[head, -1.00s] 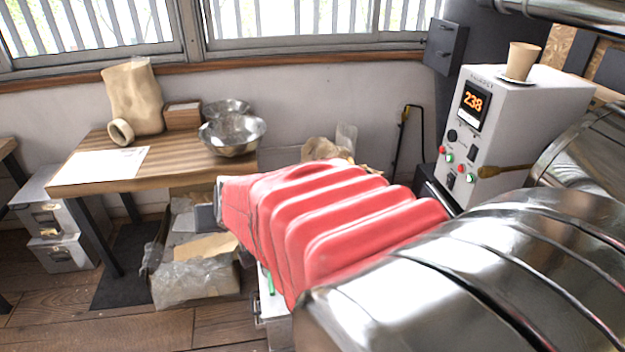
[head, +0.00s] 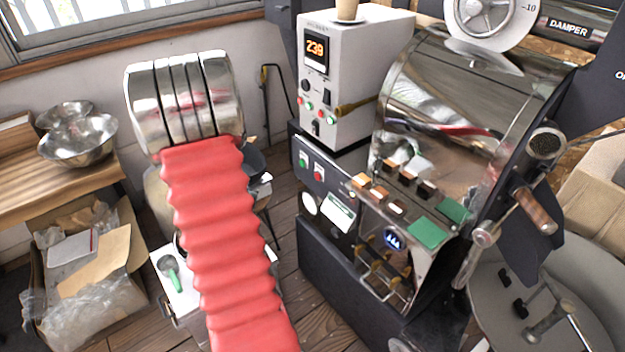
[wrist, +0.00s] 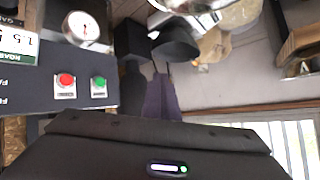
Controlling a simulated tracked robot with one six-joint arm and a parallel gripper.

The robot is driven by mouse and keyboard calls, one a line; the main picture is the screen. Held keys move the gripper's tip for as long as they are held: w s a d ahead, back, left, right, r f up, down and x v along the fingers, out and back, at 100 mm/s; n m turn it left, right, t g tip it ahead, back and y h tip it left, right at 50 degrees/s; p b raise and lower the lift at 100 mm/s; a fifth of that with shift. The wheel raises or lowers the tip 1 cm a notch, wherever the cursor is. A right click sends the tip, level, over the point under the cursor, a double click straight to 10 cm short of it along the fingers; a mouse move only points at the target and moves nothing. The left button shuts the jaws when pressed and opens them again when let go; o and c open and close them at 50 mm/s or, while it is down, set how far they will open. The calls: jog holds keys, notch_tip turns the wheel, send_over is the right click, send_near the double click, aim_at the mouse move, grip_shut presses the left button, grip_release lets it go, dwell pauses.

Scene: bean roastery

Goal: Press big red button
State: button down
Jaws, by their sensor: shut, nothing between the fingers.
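A round red button (head: 318,172) sits on the dark front panel of the roaster, beside a green button (head: 302,158). In the wrist view the red button (wrist: 66,80) is at the left on a pale square plate, with the green button (wrist: 99,83) to its right. Nothing covers or touches it there. My gripper (wrist: 149,85) shows as dark shapes above its dark housing, shut and empty, to the right of both buttons. In the head view my red-sleeved arm reaches up left of the roaster, and its metal end hides the gripper.
A white control box (head: 350,75) reading 239 stands above the panel, with a beige cup on top. The shiny roaster drum (head: 450,100) is at right. A wooden table (head: 60,190) with metal bowls (head: 78,135) is at left. A dial gauge (wrist: 83,27) is near the buttons.

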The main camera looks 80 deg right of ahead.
aim_at(318, 176)
jog(key=s+d+f+m+g, duration=0.1)
jog(key=s+d+f+g, duration=0.1)
jog(key=s, duration=0.4)
jog(key=s+d+f+m+g+h, duration=0.1)
jog(key=s+d+f+m, duration=0.1)
jog(key=s, duration=0.4)
jog(key=shift+s+d+f+g, duration=0.25)
jog(key=shift+d+f+g, duration=0.15)
jog(key=shift+d+f, duration=0.35)
jog(key=shift+f, duration=0.1)
jog(key=s+d, duration=0.5)
jog(key=d, duration=0.1)
jog(key=shift+s+d, duration=0.2)
jog(key=shift+s, duration=0.2)
jog(key=shift+s+d, duration=0.1)
dwell(0.8)
jog(key=shift+s+d, duration=0.2)
jog(key=shift+s+d, duration=0.3)
jog(key=shift+d, duration=0.05)
dwell(1.1)
dwell(0.3)
jog(key=shift+w+a, duration=0.6)
jog(key=shift+a, duration=0.05)
